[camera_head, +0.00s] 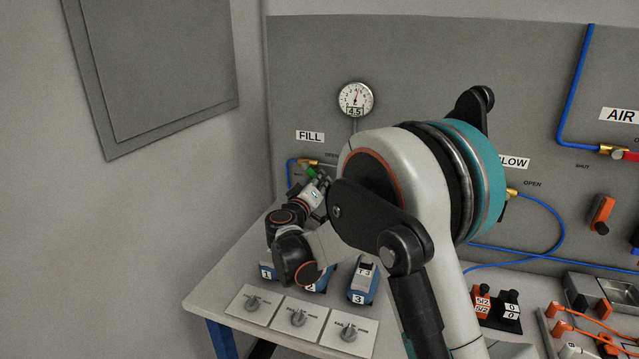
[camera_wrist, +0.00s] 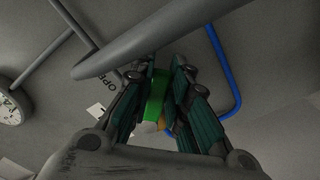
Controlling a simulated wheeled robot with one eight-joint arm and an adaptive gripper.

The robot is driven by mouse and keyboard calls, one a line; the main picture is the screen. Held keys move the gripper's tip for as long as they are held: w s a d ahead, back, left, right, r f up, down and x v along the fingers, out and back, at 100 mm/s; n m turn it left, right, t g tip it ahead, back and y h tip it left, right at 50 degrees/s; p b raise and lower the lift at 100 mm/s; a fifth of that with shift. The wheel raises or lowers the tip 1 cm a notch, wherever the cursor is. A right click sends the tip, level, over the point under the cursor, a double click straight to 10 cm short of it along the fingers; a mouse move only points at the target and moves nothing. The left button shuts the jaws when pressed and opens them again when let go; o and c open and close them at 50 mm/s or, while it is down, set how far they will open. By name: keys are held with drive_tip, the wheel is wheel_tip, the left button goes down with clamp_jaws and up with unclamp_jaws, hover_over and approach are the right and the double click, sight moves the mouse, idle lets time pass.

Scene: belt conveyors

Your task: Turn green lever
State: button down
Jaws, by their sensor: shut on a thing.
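The green lever (camera_wrist: 157,97) shows in the wrist view between the two fingers of my gripper (camera_wrist: 158,95), which is shut on it. Part of the lever is hidden by the fingers. A small brass-coloured fitting shows just beyond it. In the head view my gripper (camera_head: 318,187) is at the wall panel, below the FILL sign (camera_head: 310,136). A bit of green shows beside the fingers there. The brass fitting (camera_head: 307,162) of the FILL valve sits just above the gripper. My arm covers much of the panel's middle.
A round gauge (camera_head: 355,99) is on the panel above, with a grey pipe below it. A blue hose (camera_head: 289,172) runs down left of the FILL valve. Blue numbered units (camera_head: 363,283) and knob plates (camera_head: 298,318) are on the bench below my arm. A grey pipe (camera_wrist: 160,38) crosses close in the wrist view.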

drive_tip(key=shift+f, duration=0.1)
drive_tip(key=c, duration=1.5)
unclamp_jaws()
drive_tip(key=v, duration=1.2)
